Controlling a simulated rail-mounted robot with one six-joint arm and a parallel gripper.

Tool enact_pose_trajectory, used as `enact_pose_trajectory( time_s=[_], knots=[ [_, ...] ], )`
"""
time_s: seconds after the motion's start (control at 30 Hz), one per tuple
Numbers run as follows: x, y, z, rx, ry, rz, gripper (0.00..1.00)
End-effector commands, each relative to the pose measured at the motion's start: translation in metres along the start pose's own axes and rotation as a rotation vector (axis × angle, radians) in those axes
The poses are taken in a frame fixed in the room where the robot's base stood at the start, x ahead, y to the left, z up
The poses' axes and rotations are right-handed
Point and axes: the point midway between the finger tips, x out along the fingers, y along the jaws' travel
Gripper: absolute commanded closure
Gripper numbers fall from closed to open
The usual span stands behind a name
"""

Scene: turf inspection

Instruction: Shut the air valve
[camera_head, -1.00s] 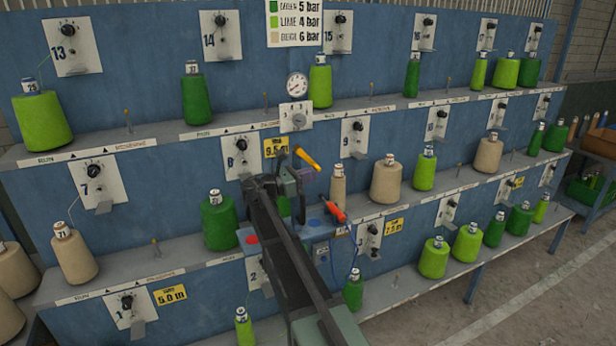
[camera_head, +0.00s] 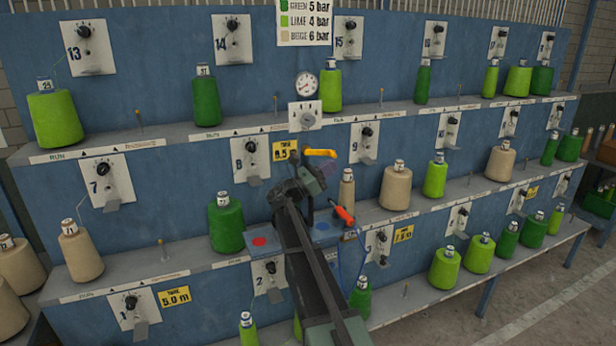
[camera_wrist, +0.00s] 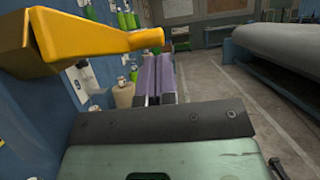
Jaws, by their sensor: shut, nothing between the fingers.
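The air valve's yellow lever (camera_head: 319,153) stands out from the blue panel, to the right of the yellow 6.5 sign, and lies nearly level with its free end to the right. In the wrist view the lever (camera_wrist: 105,42) is large at the upper left, its narrow end above the fingertips. My gripper (camera_head: 326,169) is just below the lever. Its two purple-grey fingers (camera_wrist: 158,62) are together and empty. I cannot tell whether they touch the lever. A round gauge (camera_head: 305,84) is above; its reading is too small to tell.
A red-orange tool (camera_head: 344,215) on a blue cord hangs right of my arm. A small shelf with red and blue discs (camera_head: 261,241) is at its left. Beige cone (camera_head: 347,190) and green cone (camera_head: 226,222) stand nearby. Several more cones line the shelves.

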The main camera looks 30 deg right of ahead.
Motion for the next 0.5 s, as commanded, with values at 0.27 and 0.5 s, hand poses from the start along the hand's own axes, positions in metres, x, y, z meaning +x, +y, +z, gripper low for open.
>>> enact_pose_trajectory(
  time_s=[0.27,0.5],
  knots=[
    [0.019,-0.002,0.004,-0.004,-0.019,-0.008,1.00],
    [0.022,-0.002,0.006,-0.004,-0.019,-0.008,1.00]
  ],
)
